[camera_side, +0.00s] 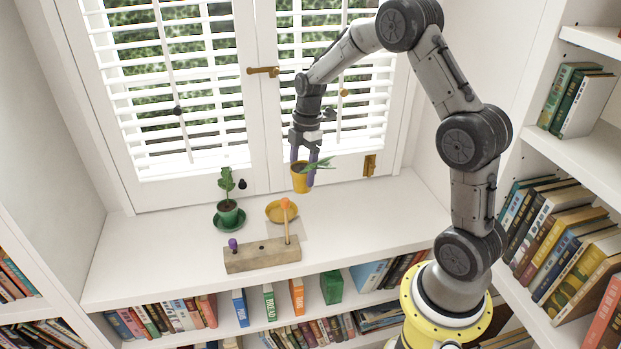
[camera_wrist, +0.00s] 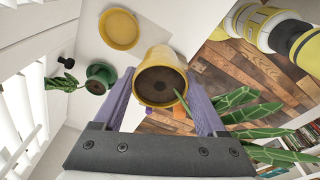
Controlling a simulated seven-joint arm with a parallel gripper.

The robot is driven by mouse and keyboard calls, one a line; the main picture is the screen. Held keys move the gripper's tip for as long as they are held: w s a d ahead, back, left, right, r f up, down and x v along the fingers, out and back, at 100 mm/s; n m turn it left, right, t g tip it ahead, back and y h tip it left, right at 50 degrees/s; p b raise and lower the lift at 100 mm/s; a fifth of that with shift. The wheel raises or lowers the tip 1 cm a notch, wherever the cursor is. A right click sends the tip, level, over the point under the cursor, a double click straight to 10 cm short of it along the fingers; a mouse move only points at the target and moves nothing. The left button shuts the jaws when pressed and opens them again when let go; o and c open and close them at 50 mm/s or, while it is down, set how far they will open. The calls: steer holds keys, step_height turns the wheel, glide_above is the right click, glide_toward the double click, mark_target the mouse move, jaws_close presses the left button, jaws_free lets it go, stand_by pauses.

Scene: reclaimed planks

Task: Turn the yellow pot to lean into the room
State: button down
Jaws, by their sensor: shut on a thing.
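The yellow pot (camera_side: 300,182) is held in the air above the white sill, close to the window and apart from its saucer. It looks roughly upright. Its green leaves reach to the right in the side view; in the wrist view they spread to the right of the pot (camera_wrist: 154,62). My gripper (camera_side: 304,166) is shut on the pot, with a purple finger on either side, also seen in the wrist view (camera_wrist: 160,92). The empty yellow saucer (camera_side: 274,213) lies on the sill, and it also shows in the wrist view (camera_wrist: 118,29).
A green pot (camera_side: 228,212) with a small plant stands on a green saucer to the left. A wooden block (camera_side: 250,257) with a purple knob (camera_side: 233,244) and an orange-topped stick (camera_side: 286,222) lies in front. The sill's right side is clear. Shuttered windows stand behind.

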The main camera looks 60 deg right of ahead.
steer(key=w+d+f+m, duration=0.1)
steer(key=w+f, duration=0.2)
steer(key=f, duration=0.1)
steer(key=w+d+f+m, duration=0.1)
steer(key=w+f, duration=0.2)
steer(key=f, duration=0.1)
steer(key=w+d+f, duration=0.1)
steer(key=w+f, duration=0.3)
steer(key=f, duration=0.1)
steer(key=shift+m, duration=0.4)
steer(key=shift+f, duration=1.5)
jaws_free()
steer(key=shift+s+f, duration=0.1)
